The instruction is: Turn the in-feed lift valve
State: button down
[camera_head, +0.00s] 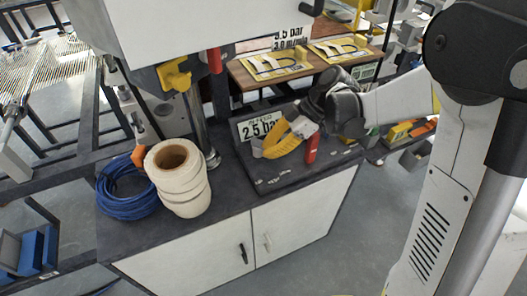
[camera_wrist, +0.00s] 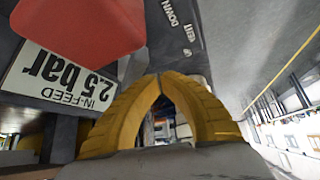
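A red handle (camera_head: 312,148), which looks like the valve's lever, stands on the dark cabinet top right of my gripper. A large red block (camera_wrist: 80,25), probably the same handle, fills the upper left of the wrist view. In the head view my gripper (camera_head: 268,148) is low over the cabinet top, in front of the sign.
A white roll (camera_head: 180,190) and a blue hose coil (camera_head: 125,195) sit on the cabinet's left part. A second red handle (camera_head: 214,60) and a yellow part (camera_head: 174,75) are under the white machine housing. A wooden shelf (camera_head: 240,72) with yellow-edged panels is behind.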

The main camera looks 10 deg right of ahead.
jog(key=shift+w+d, duration=0.3)
jog(key=shift+d, duration=0.2)
dwell(0.5)
